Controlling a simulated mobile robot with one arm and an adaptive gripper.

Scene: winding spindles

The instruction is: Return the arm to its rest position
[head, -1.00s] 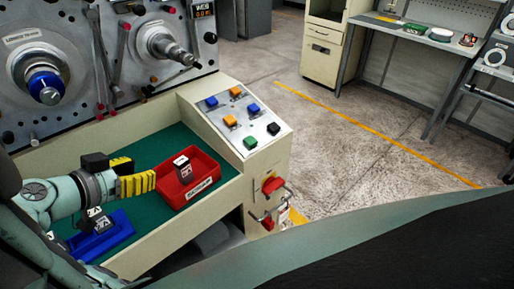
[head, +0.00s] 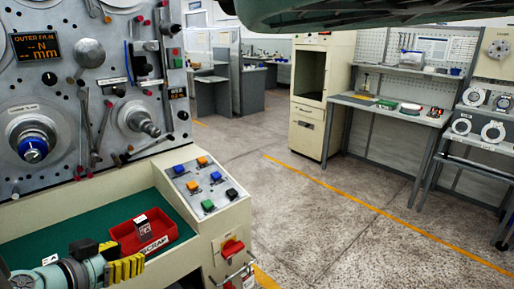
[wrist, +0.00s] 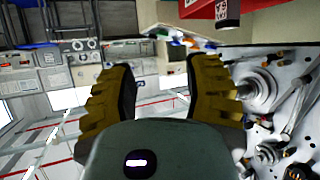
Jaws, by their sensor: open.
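My gripper (head: 124,264) is at the bottom left of the head view, low over the machine's green-lined ledge (head: 95,225). Its yellow and black fingers are beside and in front of the red SCRAP tray (head: 178,234). In the wrist view the two fingers of my gripper (wrist: 160,82) stand wide apart with nothing between them.
A small dark and white part (head: 142,226) stands in the red tray. The winding machine's panel (head: 85,95) with spindles rises behind the ledge. A button panel (head: 208,187) and red switch (head: 232,247) are at right. Open floor (head: 320,215) lies beyond, with a workbench (head: 390,108).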

